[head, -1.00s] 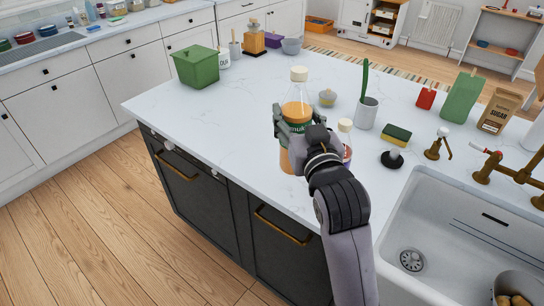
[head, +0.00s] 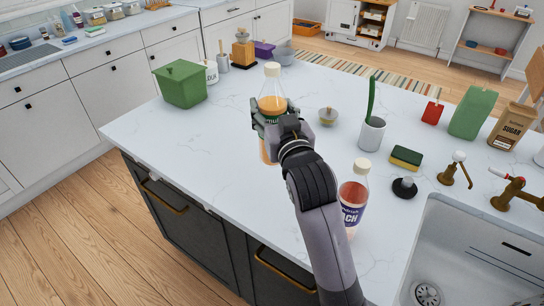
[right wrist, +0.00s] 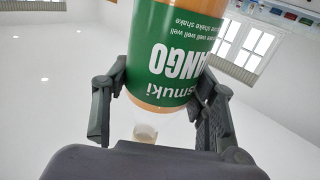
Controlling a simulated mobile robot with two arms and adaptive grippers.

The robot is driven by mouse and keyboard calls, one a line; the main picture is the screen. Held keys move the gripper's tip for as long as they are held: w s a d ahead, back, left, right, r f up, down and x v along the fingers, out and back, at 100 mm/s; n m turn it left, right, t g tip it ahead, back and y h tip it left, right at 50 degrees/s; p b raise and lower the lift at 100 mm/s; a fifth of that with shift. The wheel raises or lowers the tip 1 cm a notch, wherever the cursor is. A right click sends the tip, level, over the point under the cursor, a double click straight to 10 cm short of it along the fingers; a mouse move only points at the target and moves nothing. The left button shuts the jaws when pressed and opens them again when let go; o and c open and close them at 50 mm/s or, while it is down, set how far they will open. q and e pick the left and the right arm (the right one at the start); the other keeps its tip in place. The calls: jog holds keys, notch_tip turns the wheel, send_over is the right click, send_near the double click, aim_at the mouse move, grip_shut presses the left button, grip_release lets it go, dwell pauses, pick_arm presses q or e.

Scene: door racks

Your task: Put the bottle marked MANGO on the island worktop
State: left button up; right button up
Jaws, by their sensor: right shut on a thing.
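The MANGO bottle (head: 271,104) has orange contents, a pale cap and a green label. My right gripper (head: 277,127) is shut around its lower half, and the bottle stays upright. In the right wrist view the word MANGO shows on the label of the bottle (right wrist: 175,62), between the two fingers of the gripper (right wrist: 160,105). The bottle is over the white marble island worktop (head: 222,130); I cannot tell whether its base touches. My left gripper is not in view.
A second bottle (head: 353,195), its label ending in "ACH", stands right of my right arm. The worktop's left part is clear.

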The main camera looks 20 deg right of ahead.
jog(key=f, duration=0.5)
jog(key=w+f, duration=0.1)
jog(key=f, duration=0.2)
jog(key=shift+f, duration=0.15)
jog(key=shift+s+f, duration=0.1)
jog(key=shift+f, duration=0.1)
notch_tip(320, 180, down, 4)
jog(key=shift+r, duration=0.2)
jog(key=shift+f, duration=0.25)
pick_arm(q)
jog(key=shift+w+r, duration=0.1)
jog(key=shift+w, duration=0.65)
pick_arm(e)
jog(key=o, duration=1.3)
jog(key=shift+f, duration=0.25)
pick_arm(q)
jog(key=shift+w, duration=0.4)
pick_arm(e)
jog(key=o, duration=0.4)
